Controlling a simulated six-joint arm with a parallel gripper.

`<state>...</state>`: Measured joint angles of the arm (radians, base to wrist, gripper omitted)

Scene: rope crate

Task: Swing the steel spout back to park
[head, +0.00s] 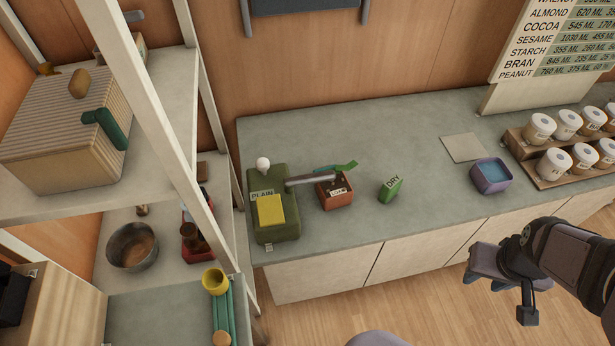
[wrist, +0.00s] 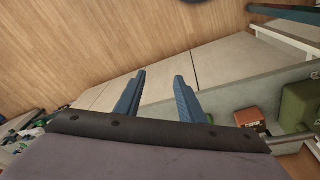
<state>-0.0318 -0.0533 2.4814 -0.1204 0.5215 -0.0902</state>
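The steel spout (head: 312,180) is a thin metal bar on the dark green dispenser (head: 285,226), which has a white knob and a yellow block on its front. The spout points right, its end over the small red-brown box (head: 337,193). In the wrist view the dispenser (wrist: 299,108), the red-brown box (wrist: 250,123) and the spout (wrist: 290,138) show at the lower right, partly cut off. My gripper (head: 488,284) is far to the right of the spout, in front of the counter. Its blue fingers (wrist: 158,82) are apart with nothing between them.
A green "DRY" block (head: 390,189) stands right of the red-brown box. A purple tub (head: 491,176), a flat grey plate (head: 464,148) and racked white jars (head: 555,164) are further right. A shelf post (head: 160,110) stands left. The counter front is clear.

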